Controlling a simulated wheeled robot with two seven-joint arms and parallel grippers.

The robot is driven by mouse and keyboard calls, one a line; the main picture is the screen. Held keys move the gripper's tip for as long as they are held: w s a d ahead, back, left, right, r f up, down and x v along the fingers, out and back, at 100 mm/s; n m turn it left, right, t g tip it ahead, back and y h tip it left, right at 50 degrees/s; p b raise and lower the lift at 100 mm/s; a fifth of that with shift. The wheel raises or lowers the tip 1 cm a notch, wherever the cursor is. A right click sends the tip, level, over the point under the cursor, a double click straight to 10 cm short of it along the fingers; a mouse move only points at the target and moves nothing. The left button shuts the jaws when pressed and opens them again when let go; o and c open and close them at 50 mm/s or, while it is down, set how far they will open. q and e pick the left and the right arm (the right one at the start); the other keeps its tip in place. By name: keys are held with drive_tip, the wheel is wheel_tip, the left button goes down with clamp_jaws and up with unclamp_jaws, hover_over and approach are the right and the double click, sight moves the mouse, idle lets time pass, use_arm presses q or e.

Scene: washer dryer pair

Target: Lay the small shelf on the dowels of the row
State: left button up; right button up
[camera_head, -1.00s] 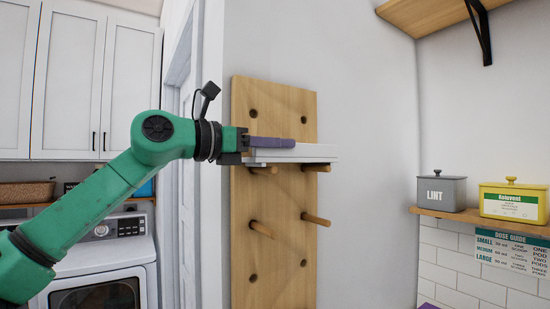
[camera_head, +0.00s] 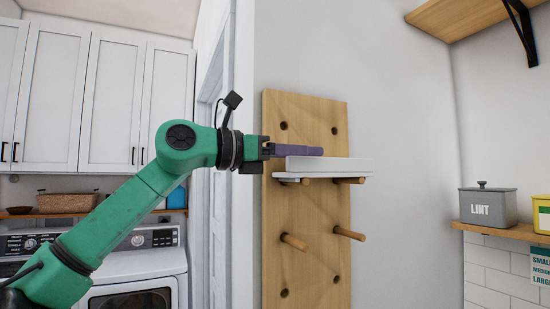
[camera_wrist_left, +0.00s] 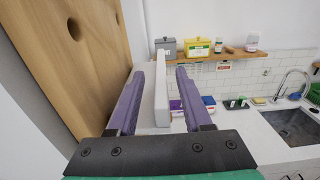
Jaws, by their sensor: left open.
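The small shelf (camera_head: 329,165) is white, with a thin flat base and an upright board along it. It appears to lie level on the upper pair of wooden dowels (camera_head: 349,181), which stick out of the wooden peg board (camera_head: 305,120). My left gripper (camera_head: 298,150) reaches in from the left at the shelf's upper edge. In the left wrist view its purple fingers (camera_wrist_left: 161,75) are open on either side of the shelf's upright board (camera_wrist_left: 161,95), with narrow gaps showing. The shelf's far side is hidden in the head view. My right gripper is not seen.
A lower pair of dowels (camera_head: 322,238) is bare. A wall shelf (camera_head: 500,231) at right holds a grey lint box (camera_head: 488,207) and a yellow box (camera_head: 542,214). A door frame (camera_head: 211,160) and a washer (camera_head: 135,270) stand at left. The wall right of the board is clear.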

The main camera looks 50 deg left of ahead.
use_arm(q)
drive_tip(key=b+v, duration=0.3)
drive_tip(key=v, duration=0.7)
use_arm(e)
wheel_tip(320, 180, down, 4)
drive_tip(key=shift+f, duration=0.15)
use_arm(q)
drive_tip(key=shift+f, duration=0.1)
